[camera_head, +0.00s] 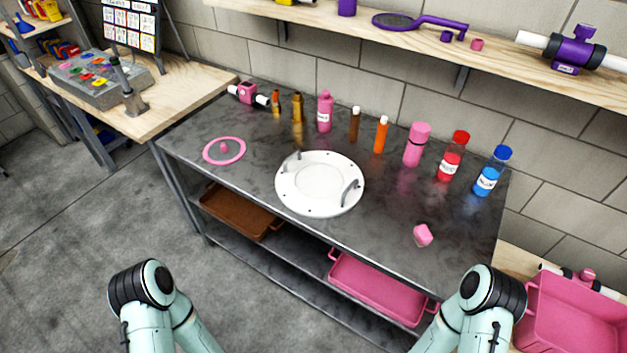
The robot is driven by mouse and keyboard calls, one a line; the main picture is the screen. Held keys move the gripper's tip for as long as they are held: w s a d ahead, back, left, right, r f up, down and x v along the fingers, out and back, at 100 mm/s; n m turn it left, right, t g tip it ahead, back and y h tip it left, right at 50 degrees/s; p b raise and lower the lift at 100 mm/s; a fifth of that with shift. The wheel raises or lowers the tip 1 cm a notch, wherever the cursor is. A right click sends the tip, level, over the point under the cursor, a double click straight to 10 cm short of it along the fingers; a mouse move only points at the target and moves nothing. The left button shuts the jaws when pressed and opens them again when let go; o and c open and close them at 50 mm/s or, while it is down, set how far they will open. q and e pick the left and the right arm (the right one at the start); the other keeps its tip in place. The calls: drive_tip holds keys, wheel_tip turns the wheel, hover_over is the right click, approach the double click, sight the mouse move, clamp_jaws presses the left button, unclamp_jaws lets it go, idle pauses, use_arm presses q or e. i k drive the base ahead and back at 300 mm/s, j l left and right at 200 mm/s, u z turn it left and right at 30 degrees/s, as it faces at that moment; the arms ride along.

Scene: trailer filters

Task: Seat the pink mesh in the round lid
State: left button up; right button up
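The pink mesh (240,157) is a round, pink-rimmed disc with a small pink knob near its middle. It lies flat on the left part of the dark metal table. The round lid (321,181) is a white disc with two grey handles, lying on the middle of the table to the right of the mesh, apart from it. My two arms show only as pale green links at the bottom left and bottom right, short of the table. Neither gripper is in view.
Several bottles, including a pink one (325,111) and a blue one (491,171), line the table's back. A small pink block (423,235) lies at front right. Trays, one brown (235,212) and one pink (375,290), sit on the lower shelf. The table's front left is clear.

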sight(312, 184)
drive_tip(key=z, duration=0.3)
drive_tip(key=i+j+z, duration=0.1)
drive_tip(key=j+z, duration=0.95)
drive_tip(key=j, duration=0.4)
drive_tip(key=k+j+z, duration=0.1)
drive_tip(key=j, duration=0.4)
